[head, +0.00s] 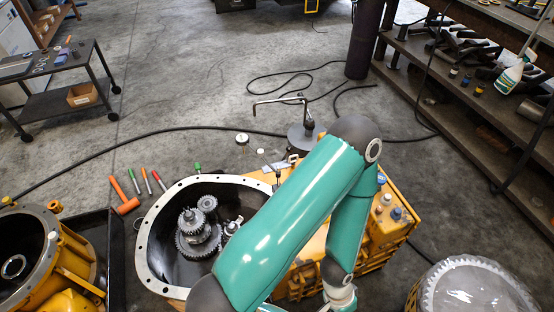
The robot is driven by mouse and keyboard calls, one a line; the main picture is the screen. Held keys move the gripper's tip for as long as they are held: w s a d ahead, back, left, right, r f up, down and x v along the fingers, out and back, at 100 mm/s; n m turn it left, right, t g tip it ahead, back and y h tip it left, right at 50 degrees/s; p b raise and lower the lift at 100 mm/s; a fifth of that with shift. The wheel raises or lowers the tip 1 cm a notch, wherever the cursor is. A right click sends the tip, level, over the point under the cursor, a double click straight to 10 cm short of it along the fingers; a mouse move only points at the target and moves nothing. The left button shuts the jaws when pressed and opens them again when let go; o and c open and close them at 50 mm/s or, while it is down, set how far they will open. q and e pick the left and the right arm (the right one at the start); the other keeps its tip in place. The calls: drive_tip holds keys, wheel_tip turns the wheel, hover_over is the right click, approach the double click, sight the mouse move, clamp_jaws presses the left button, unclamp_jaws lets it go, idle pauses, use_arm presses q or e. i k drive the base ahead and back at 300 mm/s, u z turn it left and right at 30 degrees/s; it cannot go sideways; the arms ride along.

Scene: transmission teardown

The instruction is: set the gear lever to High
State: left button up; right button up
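A bent metal rod (275,101) rises from a round dark base (301,138) behind the open gear housing. It may be the gear lever, but I cannot tell, and no High mark is readable. The open housing (152,228) has a pale bolted rim, with several grey gears (196,238) inside it. One of my teal arms crosses the middle of the view, in front of the housing's right side and a yellow crate-like unit (384,230). It hides part of both. Neither gripper's fingers show.
A yellow casing (75,258) stands at the lower left. An orange mallet (124,198) and several coloured-handled tools lie on the floor. A black hose (180,128) runs across the floor. A small cart (62,100) is at left, shelving (465,110) at right, a wrapped gear (475,290) at lower right.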

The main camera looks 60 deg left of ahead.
sight(289, 148)
drive_tip(key=i, duration=0.25)
drive_tip(key=u, duration=2.85)
drive_tip(key=k, duration=0.45)
drive_tip(key=z, duration=0.8)
drive_tip(key=i, duration=0.5)
drive_tip(key=u, duration=0.2)
drive_tip(key=k, duration=0.15)
